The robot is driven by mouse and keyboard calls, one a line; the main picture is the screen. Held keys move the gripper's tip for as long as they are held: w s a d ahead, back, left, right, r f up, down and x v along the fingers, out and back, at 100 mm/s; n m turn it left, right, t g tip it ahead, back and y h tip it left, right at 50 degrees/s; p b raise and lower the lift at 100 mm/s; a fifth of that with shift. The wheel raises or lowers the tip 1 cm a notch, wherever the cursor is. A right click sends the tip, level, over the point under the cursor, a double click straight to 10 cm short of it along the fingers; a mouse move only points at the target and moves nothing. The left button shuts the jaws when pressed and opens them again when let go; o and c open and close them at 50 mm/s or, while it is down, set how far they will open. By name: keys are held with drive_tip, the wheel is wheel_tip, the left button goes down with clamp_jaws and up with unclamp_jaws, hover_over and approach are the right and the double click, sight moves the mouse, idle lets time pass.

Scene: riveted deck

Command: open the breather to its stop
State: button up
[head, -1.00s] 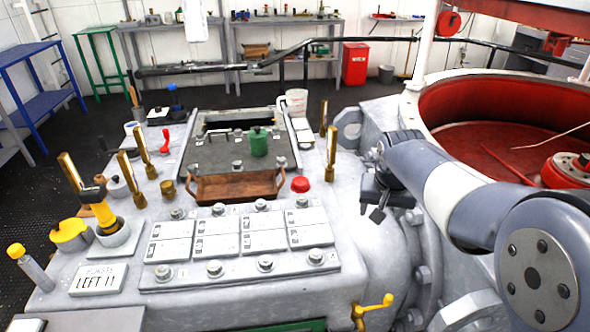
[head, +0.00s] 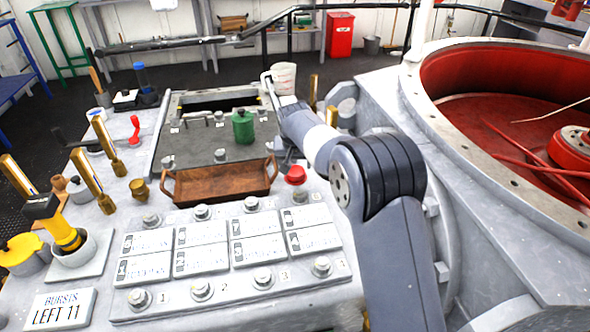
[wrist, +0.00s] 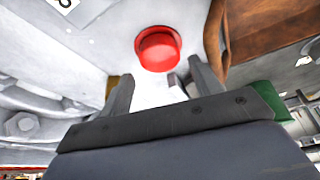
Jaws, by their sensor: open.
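A red round cap (head: 295,176) stands on the pale grey deck, right of a brown tray. I take it as the likely breather, but no label shows. The wrist view shows the cap (wrist: 158,48) ahead of the fingertips, roughly between their lines. My gripper (wrist: 160,78) is open, with a dark finger on each side and nothing held. In the head view my gripper (head: 284,160) is just behind the cap and partly hidden by my arm. I cannot tell whether a finger touches the cap.
The brown tray (head: 222,182) lies close left of the cap, and its wall also shows in the wrist view (wrist: 262,35). A green knob (head: 243,126) stands on the dark hatch. Numbered white plates (head: 265,249) lie in front. A red-lined well (head: 480,95) is at right.

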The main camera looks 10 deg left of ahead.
sight(296, 171)
drive_tip(key=shift+x, duration=2.3)
drive_tip(key=shift+r, duration=0.1)
drive_tip(key=c, duration=0.7)
drive_tip(key=shift+w+n, duration=0.1)
drive_tip(key=shift+n, duration=0.2)
